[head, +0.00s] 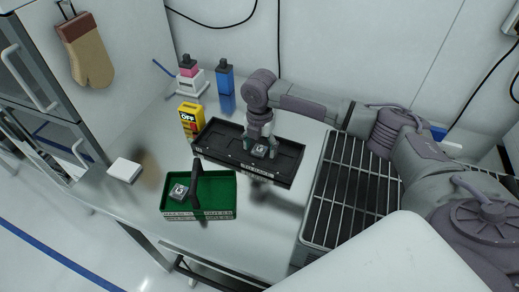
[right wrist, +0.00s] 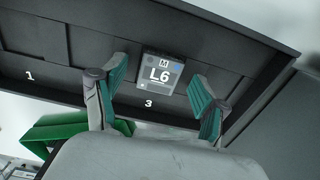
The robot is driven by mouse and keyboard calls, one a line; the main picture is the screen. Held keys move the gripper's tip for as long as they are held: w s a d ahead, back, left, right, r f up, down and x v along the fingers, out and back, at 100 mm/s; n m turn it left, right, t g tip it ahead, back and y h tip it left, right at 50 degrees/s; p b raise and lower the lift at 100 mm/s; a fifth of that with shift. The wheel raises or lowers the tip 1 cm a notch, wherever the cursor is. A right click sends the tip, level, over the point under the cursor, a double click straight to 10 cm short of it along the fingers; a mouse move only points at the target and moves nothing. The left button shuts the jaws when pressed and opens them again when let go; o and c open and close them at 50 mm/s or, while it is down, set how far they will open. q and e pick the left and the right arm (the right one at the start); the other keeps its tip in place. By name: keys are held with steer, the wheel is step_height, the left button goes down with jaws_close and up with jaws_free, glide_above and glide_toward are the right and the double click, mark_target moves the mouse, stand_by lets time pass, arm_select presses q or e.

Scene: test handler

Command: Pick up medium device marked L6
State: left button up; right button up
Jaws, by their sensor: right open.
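The medium device marked L6 (right wrist: 160,75) is a small grey block with a dark label, lying in the black tray (right wrist: 225,35) near the printed number 3. In the head view the device (head: 259,151) sits in the right part of the black tray (head: 285,178). My right gripper (head: 261,146) points down over it. In the right wrist view its green-padded fingers (right wrist: 160,84) are open, one on each side of the device, with gaps visible. The device appears to rest in the tray, not held. My left gripper is not in view.
A green tray with a dark handle (head: 222,190) stands in front and holds another small device (head: 179,191). A yellow OFF box (head: 191,120), a blue bottle (head: 225,77) and a pink-and-white bottle stand (head: 188,78) are behind. A black slatted rack (head: 345,190) is at the right.

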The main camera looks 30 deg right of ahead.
steer(key=shift+f, duration=0.1)
steer(key=shift+c, duration=0.3)
steer(key=c, duration=1.2)
steer(key=shift+o, duration=0.2)
